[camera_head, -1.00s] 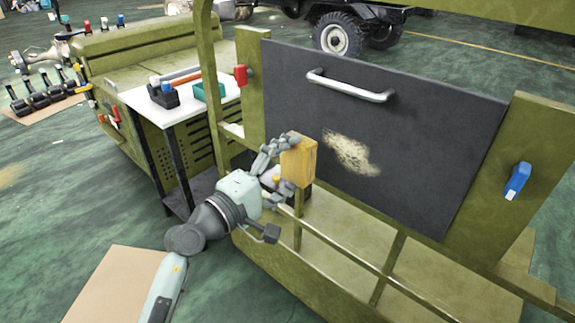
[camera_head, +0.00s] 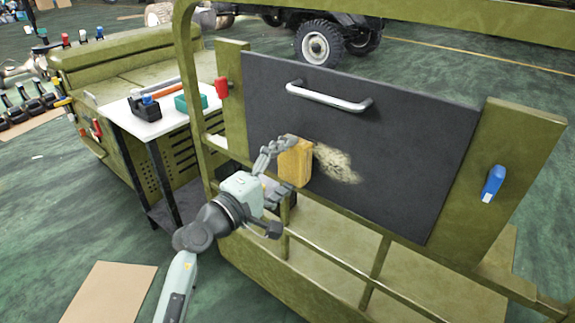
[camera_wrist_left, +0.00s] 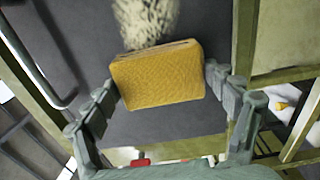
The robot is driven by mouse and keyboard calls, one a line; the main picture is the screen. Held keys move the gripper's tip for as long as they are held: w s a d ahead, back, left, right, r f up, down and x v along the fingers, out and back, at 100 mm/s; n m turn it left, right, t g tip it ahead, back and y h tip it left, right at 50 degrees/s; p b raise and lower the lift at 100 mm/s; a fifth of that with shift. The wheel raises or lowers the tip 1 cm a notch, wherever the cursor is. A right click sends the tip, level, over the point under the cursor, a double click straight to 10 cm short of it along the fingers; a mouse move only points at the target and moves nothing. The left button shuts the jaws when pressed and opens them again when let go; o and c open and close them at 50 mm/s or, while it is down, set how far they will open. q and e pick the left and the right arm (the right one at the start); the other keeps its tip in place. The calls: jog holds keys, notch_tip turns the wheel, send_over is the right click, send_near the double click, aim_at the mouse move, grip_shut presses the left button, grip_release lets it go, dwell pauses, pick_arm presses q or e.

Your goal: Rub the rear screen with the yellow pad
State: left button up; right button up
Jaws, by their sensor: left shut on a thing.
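My left gripper (camera_head: 272,170) is shut on the yellow pad (camera_head: 295,162) and holds it upright at the dark rear screen (camera_head: 400,150). A pale, dusty smudge (camera_head: 335,164) lies on the screen just right of the pad. In the left wrist view the pad (camera_wrist_left: 158,76) sits between both fingers (camera_wrist_left: 160,88), and the smudge (camera_wrist_left: 145,20) shows just beyond its edge. Whether the pad touches the screen I cannot tell for sure. My right gripper is in neither view.
The screen has a metal handle (camera_head: 330,97) near its top. A red clip (camera_head: 222,87) and a blue clip (camera_head: 493,183) sit on the green posts beside it. A green rail (camera_head: 340,262) runs below. A white side table (camera_head: 175,121) stands at the left.

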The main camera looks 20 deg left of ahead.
pick_arm(q)
jog(key=shift+w, duration=0.1)
jog(key=shift+x, duration=0.8)
jog(key=shift+d, duration=0.1)
